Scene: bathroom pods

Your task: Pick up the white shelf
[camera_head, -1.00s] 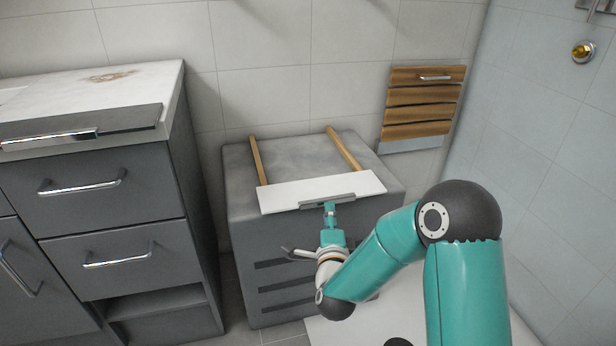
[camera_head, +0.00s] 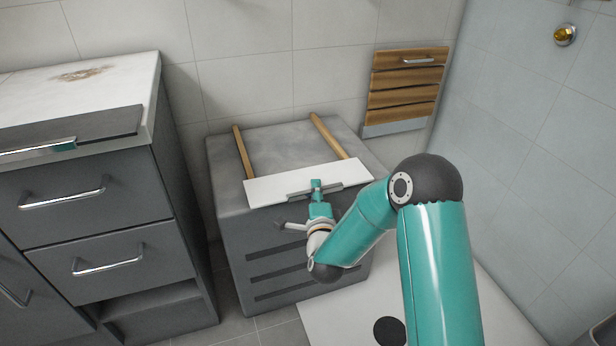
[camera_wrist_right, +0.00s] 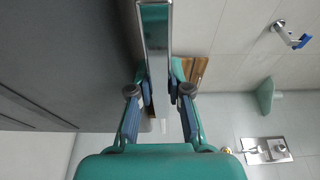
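The white shelf (camera_head: 280,185) lies on top of the grey drawer unit, along its front, with a small grey bar (camera_head: 300,197) on its front edge. My right gripper (camera_head: 316,186) is at that bar, its tip overlapping the bar and the shelf edge. In the right wrist view, the two fingers (camera_wrist_right: 160,92) stand either side of a shiny strip, apparently the bar. The gaps beside it are too small to tell whether the fingers press on it. My left gripper is out of view.
The grey drawer unit (camera_head: 240,235) stands against the wall, with two wooden strips (camera_head: 243,152) (camera_head: 328,135) on its top behind the shelf. A dark vanity (camera_head: 95,215) is at the left. A slatted wooden panel (camera_head: 405,85) is on the wall at the right.

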